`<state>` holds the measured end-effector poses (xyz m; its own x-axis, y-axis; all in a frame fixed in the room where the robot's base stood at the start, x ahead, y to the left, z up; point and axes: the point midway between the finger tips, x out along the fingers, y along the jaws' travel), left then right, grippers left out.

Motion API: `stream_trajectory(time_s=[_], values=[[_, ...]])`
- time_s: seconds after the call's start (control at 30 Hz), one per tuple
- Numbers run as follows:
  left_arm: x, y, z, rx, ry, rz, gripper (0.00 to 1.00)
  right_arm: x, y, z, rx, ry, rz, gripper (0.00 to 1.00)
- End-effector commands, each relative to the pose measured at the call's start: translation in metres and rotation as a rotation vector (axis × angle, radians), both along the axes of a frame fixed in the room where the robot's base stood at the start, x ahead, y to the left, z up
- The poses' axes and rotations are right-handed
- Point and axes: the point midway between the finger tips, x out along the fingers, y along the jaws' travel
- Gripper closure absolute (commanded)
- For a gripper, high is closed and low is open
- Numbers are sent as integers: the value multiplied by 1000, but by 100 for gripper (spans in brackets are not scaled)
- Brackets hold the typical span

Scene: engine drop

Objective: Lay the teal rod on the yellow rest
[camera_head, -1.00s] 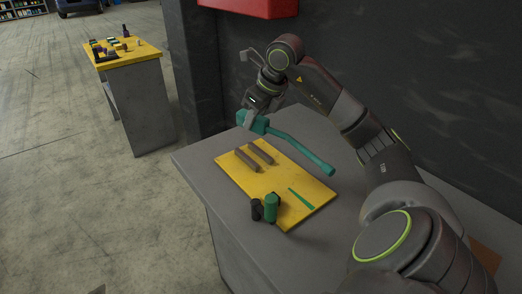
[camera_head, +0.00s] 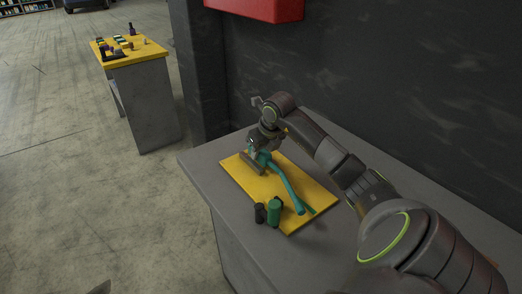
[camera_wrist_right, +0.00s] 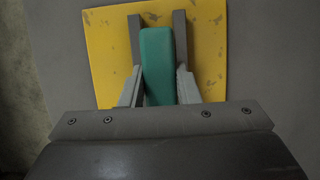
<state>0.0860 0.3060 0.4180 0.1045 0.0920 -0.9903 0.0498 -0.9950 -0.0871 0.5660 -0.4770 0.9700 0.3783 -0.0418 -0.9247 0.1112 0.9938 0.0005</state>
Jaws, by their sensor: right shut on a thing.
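The teal rod (camera_head: 286,185) is long, with a thicker block-like end. It extends over the yellow rest (camera_head: 318,194), a flat yellow board on the grey table, toward its near right part. My right gripper (camera_head: 261,155) is low over the far left part of the rest. It is shut on the rod's thick end, which shows between the fingers in the right wrist view (camera_wrist_right: 158,66). Whether the rod touches the board cannot be told.
A green cylinder (camera_head: 274,212) and a black cylinder (camera_head: 260,213) stand at the rest's near edge. A dark wall is behind the table (camera_head: 240,228). Another yellow-topped table (camera_head: 150,50) with small items stands at the far left.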

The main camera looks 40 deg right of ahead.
Motion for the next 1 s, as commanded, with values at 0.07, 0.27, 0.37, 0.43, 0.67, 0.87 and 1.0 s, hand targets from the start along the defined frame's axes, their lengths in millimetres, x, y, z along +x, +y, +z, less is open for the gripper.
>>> stream_trajectory(time_s=[0.07, 0.27, 0.37, 0.43, 0.67, 0.87, 1.0], values=[[-1, 1, 3, 1, 1, 0, 64, 0, 0, -5, 0, -1, 0, 100], [-1, 1, 2, 1, 2, 0, 64, 0, 0, -6, -2, -3, 1, 100], [-1, 1, -1, 1, 2, 0, 64, 0, 0, -9, -2, -3, 1, 100], [-1, 1, -4, 1, 2, 0, 64, 0, 0, -11, -2, -3, 1, 100], [-1, 1, -11, 1, 2, 0, 64, 0, 0, -19, 0, 1, 1, 100], [-2, 0, -12, 1, 2, 0, 64, -2, 1, -24, 4, 11, 0, 69], [-2, 1, -12, 1, 2, 0, 64, -3, 2, -25, 8, 14, 0, 50]])
